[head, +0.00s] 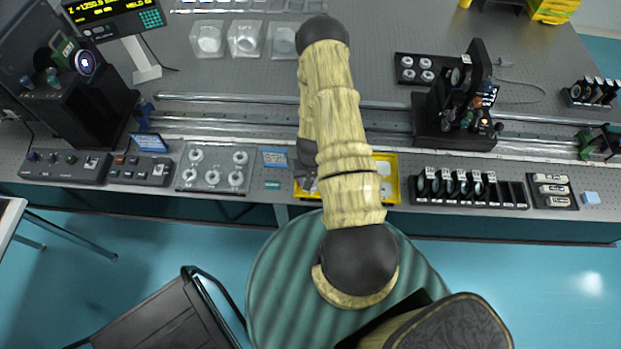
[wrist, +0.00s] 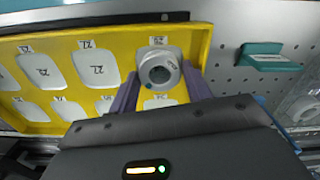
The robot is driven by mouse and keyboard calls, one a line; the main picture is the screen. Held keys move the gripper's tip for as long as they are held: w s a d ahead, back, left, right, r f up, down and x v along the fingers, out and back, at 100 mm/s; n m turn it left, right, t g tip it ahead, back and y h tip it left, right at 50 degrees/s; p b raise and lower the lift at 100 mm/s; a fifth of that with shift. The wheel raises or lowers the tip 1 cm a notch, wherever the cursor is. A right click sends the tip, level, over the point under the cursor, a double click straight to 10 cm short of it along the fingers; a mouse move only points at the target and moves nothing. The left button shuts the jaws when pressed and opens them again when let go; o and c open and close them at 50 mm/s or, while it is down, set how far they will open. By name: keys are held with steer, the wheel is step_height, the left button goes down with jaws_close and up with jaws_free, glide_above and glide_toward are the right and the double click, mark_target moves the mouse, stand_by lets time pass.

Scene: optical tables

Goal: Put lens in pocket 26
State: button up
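The lens (wrist: 159,72) is a round grey ring with a dark centre, in the wrist view. It is between the two fingers of my gripper (wrist: 161,68), which appear to touch its sides. It lies over one pocket at the end of the upper row in the yellow tray (wrist: 204,40). I cannot tell whether it rests in the pocket or hangs just above it. The small pocket labels look upside down, and most are too small to read surely. In the head view the yellow tray (head: 397,178) is at the table's front edge, partly hidden by my arm.
A teal block (wrist: 268,56) lies on the perforated table right of the tray. In the head view, a grey plate with several rings (head: 215,168) stands left of the tray and a black rack of optics (head: 468,190) right of it. Long rails (head: 230,120) run behind.

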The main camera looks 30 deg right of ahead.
steer(key=shift+r, duration=0.1)
step_height(320, 180, up, 12)
steer(key=b, duration=0.2)
steer(key=shift+b, duration=0.3)
stand_by(0.5)
steer(key=shift+r, duration=0.1)
stand_by(0.4)
steer(key=s+a+r+n+t, duration=0.1)
steer(key=a+r, duration=0.5)
steer(key=r, duration=0.6)
steer(key=s+a+r+n+t, duration=0.1)
steer(key=s+a+r+n, duration=0.2)
steer(key=r, duration=0.9)
steer(key=s+a, duration=0.2)
steer(key=shift+s+a+n+t, duration=0.2)
steer(key=shift+a+n+t, duration=0.1)
steer(key=shift+a, duration=0.1)
